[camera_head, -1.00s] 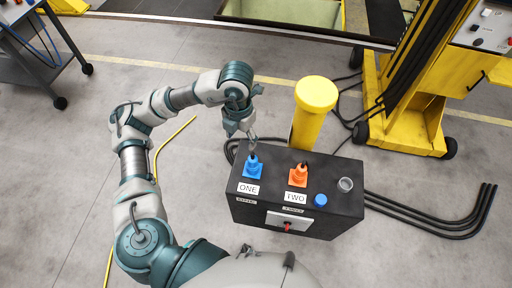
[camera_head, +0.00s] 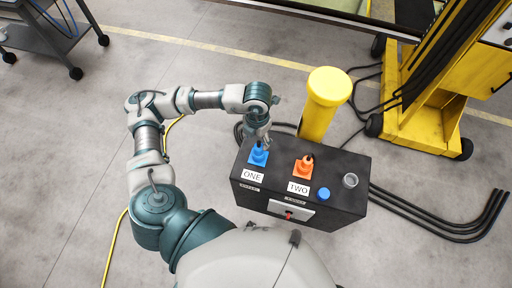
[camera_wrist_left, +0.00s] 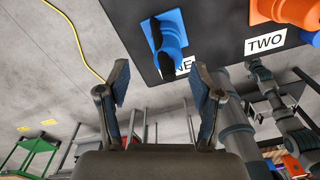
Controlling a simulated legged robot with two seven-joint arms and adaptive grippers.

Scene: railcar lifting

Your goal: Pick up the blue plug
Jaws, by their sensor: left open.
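The blue plug (camera_head: 259,154) stands on the black control box (camera_head: 338,206), behind the label ONE, at the box's left end. It also shows in the left wrist view (camera_wrist_left: 168,38), beyond the fingertips, with a dark cable or tip hanging from it. My left gripper (camera_head: 264,142) is just above and behind the plug in the head view. In the left wrist view its two fingers (camera_wrist_left: 160,90) are spread apart with nothing between them. Whether a finger touches the plug, I cannot tell. My right gripper is not in view.
An orange plug (camera_head: 303,167) stands by the label TWO, right of the blue one. A blue button (camera_head: 323,194) and a grey round socket (camera_head: 350,180) are further right. A yellow post (camera_head: 325,103) rises behind the box. Black cables (camera_head: 440,230) lie on the floor at right.

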